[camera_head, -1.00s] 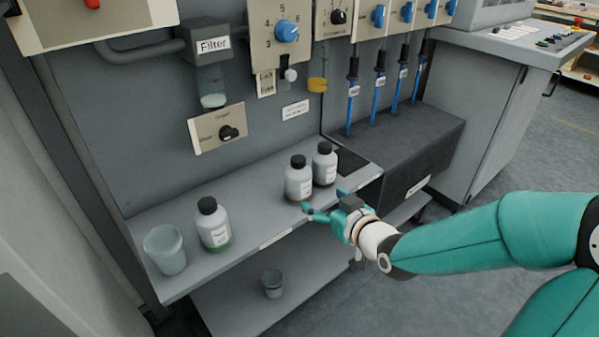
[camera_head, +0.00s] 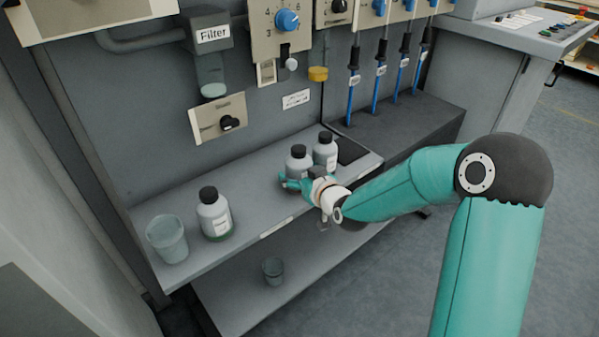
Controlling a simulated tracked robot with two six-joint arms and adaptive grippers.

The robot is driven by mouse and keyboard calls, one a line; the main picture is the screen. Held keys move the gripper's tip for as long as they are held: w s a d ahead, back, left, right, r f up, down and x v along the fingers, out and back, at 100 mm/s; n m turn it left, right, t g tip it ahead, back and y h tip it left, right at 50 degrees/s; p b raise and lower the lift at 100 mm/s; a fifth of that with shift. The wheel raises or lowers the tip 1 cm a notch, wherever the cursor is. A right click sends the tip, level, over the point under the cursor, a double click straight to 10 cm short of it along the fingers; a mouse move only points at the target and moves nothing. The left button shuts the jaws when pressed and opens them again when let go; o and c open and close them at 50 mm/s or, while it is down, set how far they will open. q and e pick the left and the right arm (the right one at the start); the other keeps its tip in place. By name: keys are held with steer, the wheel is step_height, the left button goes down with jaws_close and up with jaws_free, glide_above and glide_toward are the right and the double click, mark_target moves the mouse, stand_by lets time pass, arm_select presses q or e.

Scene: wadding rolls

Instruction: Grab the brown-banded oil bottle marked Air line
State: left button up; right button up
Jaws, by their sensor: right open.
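Two grey-white bottles with black caps stand close together on the shelf, in front of the dark square at its right: a nearer bottle (camera_head: 298,162) and a farther bottle (camera_head: 325,152). My right gripper (camera_head: 292,183) is open at the front of the nearer bottle and hides its lower part and band. I cannot tell whether it touches the bottle. The labels are too small to read, so I cannot tell which is marked Air line. A third bottle (camera_head: 214,214) with a green band stands farther left. My left gripper is out of view.
A translucent cup (camera_head: 167,240) stands at the shelf's left end, and a small cup (camera_head: 273,270) on the lower shelf. The shelf (camera_head: 255,210) is clear between the green-banded bottle and the pair. A panel with knobs and a filter rises behind.

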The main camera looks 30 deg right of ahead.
steer(key=shift+w, duration=0.25)
steer(key=c, duration=1)
steer(key=shift+c, duration=0.7)
steer(key=shift+r, duration=0.1)
